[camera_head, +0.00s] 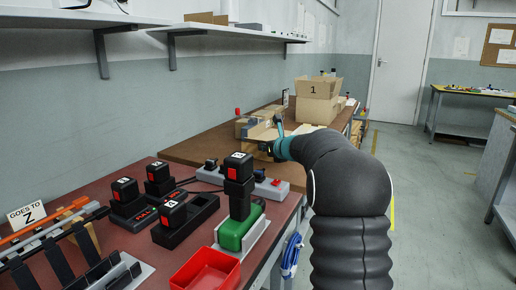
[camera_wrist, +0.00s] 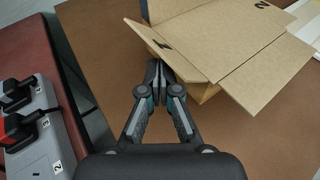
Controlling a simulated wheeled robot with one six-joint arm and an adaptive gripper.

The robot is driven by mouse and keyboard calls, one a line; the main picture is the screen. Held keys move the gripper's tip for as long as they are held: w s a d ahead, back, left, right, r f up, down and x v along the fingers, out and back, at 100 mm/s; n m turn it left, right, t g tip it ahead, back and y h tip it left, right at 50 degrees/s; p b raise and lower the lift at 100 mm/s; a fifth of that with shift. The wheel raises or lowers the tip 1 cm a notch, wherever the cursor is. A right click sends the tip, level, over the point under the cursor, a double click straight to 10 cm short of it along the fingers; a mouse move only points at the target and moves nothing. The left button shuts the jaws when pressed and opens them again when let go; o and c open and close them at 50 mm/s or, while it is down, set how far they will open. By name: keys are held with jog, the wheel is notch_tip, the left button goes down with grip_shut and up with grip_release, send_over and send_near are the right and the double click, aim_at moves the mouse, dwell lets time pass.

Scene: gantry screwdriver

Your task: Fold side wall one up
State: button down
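An open cardboard box (camera_wrist: 207,92) stands on the brown worktop in the wrist view. A narrow flap (camera_wrist: 178,52) with a dark mark leans outward on its near left side. A wide flap (camera_wrist: 265,72) spreads to the right, and a panel marked 2 (camera_wrist: 250,12) is at the top. My gripper (camera_wrist: 159,74) has its fingertips together just below the marked flap, beside the box's near left corner. Nothing shows between them; I cannot tell whether they touch the cardboard. In the head view my gripper (camera_head: 266,148) is in front of the open box (camera_head: 262,130), partly hiding it.
A grey power strip (camera_wrist: 35,125) lies left of my gripper. In the head view, black tool holders (camera_head: 185,220), a green-based tool (camera_head: 240,230) and a red bin (camera_head: 205,270) fill the near bench. Stacked boxes marked 1 (camera_head: 316,105) stand farther back.

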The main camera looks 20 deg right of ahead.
jog(key=shift+r, duration=0.1)
jog(key=shift+w+d+r, duration=0.15)
jog(key=shift+w+r, duration=0.05)
jog(key=shift+r, duration=0.3)
jog(key=shift+r, duration=0.1)
jog(key=shift+w+d+r, duration=0.3)
jog(key=shift+r, duration=0.1)
jog(key=shift+s+a+f+b, duration=0.15)
jog(key=shift+s+b, duration=0.4)
jog(key=shift+s, duration=0.25)
jog(key=shift+s+a+b, duration=0.2)
jog(key=shift+s+b, duration=0.2)
jog(key=shift+s, duration=0.6)
